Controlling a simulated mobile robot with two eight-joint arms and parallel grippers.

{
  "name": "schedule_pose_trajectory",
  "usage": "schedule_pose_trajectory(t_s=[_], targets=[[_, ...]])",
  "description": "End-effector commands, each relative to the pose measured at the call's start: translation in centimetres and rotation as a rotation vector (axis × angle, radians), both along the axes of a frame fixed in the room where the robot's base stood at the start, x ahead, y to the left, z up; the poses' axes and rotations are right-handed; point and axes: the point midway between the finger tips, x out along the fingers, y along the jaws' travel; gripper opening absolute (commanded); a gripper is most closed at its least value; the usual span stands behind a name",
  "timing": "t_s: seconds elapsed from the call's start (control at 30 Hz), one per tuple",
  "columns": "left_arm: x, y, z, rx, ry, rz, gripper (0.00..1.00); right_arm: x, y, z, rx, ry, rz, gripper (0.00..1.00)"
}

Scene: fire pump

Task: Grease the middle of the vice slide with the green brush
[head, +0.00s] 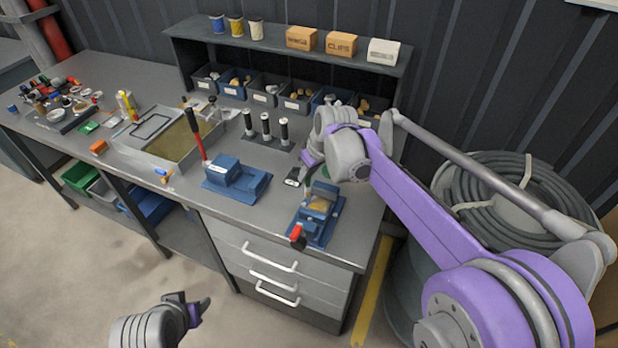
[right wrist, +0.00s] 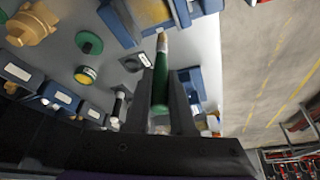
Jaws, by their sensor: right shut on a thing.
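The green brush (right wrist: 160,88) is in my right gripper (right wrist: 162,105), between its two dark fingers; its pale bristle tip points away from the gripper toward the vice. The blue vice (head: 329,226) with a red-ended handle stands at the bench's front right corner. Its tan middle (head: 319,206) shows in the head view, and part of the vice also shows at the top of the right wrist view (right wrist: 183,12). In the head view my right gripper (head: 307,170) is just behind the vice, and the brush is mostly hidden. My left gripper (head: 190,309) is empty, fingers apart, in front of the bench.
A second blue block-like fixture (head: 236,181) stands left of the vice. Black-handled tools (head: 265,128) stand behind. A green lid (right wrist: 88,42) and a round tin (right wrist: 85,75) lie near the brush. Bins line the back.

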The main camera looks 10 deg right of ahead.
Motion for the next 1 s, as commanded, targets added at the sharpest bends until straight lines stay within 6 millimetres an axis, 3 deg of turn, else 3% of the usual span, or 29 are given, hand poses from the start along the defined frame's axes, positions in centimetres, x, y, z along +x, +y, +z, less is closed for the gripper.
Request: schedule_pose_trajectory(t_s=[0.17,0.4,1.0], targets=[[0.9,0.0,1.4,0.0,-0.017,0.0,0.53,0.6,0.3,2.0,0.0,-0.004,-0.001,0.0],[1.1,0.0,1.7,0.0,-0.021,0.0,0.53,0.7,0.5,3.7,0.0,-0.001,-0.004,0.0],[1.1,0.0,1.7,0.0,-0.021,0.0,0.53,0.7,0.5,3.9,0.0,0.0,-0.003,0.0]])
